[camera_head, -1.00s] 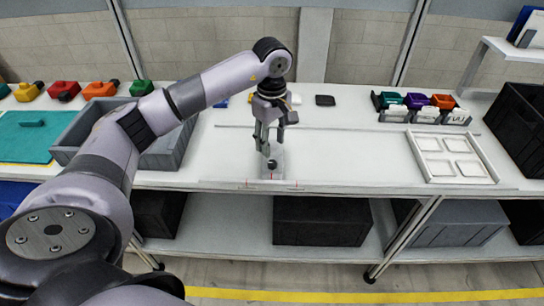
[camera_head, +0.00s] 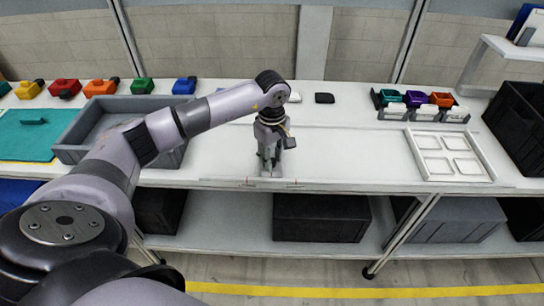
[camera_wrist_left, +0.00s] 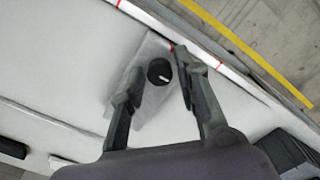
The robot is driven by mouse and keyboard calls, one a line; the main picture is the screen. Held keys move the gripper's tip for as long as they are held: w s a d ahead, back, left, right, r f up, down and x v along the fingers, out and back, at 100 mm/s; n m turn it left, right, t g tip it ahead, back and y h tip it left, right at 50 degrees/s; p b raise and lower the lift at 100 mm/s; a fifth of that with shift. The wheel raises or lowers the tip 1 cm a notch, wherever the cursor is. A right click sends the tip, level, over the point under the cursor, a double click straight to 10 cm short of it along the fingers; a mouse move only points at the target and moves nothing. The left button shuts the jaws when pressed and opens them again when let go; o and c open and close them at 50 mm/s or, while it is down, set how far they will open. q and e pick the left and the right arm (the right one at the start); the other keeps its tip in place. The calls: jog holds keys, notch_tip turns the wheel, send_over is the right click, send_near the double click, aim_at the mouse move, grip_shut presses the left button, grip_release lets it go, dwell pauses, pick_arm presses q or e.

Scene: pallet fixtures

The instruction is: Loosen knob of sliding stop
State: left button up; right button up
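The sliding stop (camera_wrist_left: 150,108) is a pale grey block at the front edge of the white table. It also shows in the head view (camera_head: 272,174), mostly hidden by my left gripper. Its round black knob (camera_wrist_left: 159,72) has a white mark and faces up in the left wrist view. My left gripper (camera_wrist_left: 160,62) is open, pointing down, with one finger on each side of the knob. Gaps show between fingers and knob in this view; the exact height is hard to tell. In the head view the left gripper (camera_head: 268,160) is right at the stop. My right gripper is not in view.
A white tray (camera_head: 428,165) with square recesses lies to the right. Several coloured fixtures line the table's back. The tabletop (camera_head: 345,155) between the stop and the tray is clear. Red marks lie along the front edge.

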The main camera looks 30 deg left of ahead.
pick_arm(q)
grip_shut()
